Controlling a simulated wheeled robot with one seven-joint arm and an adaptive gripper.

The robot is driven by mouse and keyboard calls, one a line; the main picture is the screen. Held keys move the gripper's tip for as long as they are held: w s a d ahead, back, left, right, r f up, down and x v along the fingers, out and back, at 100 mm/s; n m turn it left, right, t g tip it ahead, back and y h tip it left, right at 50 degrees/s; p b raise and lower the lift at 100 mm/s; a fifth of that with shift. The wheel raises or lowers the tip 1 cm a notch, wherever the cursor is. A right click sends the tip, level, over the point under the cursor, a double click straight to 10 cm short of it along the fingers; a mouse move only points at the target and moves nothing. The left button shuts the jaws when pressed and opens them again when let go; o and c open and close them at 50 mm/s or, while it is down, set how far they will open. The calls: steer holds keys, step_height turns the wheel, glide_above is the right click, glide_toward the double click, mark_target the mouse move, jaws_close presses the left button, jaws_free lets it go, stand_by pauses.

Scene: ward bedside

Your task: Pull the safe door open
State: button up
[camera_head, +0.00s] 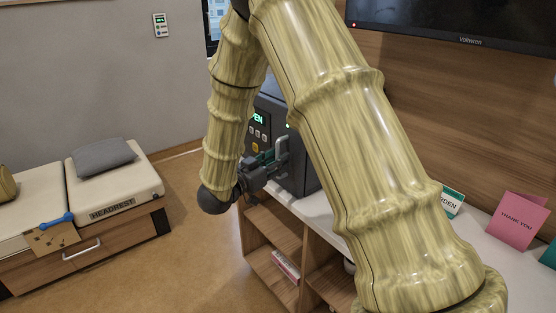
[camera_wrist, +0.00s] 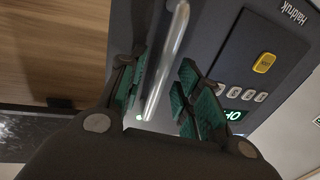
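The dark grey safe (camera_head: 298,172) stands on the white-topped shelf unit, partly hidden behind my arm. Its door (camera_wrist: 222,60) fills much of the wrist view, with a yellow button, several keys and a green lit display partly reading "OPEN". A silver bar handle (camera_wrist: 167,62) on the door also shows in the head view (camera_head: 283,148). My gripper (camera_wrist: 163,70) is open, with one green-padded finger on each side of the handle and visible gaps to it. It also shows at the safe's front in the head view (camera_head: 268,163). I cannot tell whether the door stands ajar.
The shelf unit (camera_head: 262,226) has open shelves below, holding a small box (camera_head: 286,266). A pink card (camera_head: 518,221) and a green-and-white card (camera_head: 452,202) stand at right. A bed (camera_head: 116,190) is at left, with open floor (camera_head: 190,240) between.

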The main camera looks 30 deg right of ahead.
steer(key=shift+w+d, duration=0.15)
steer(key=shift+d, duration=0.35)
jaws_close()
steer(key=shift+a, duration=0.1)
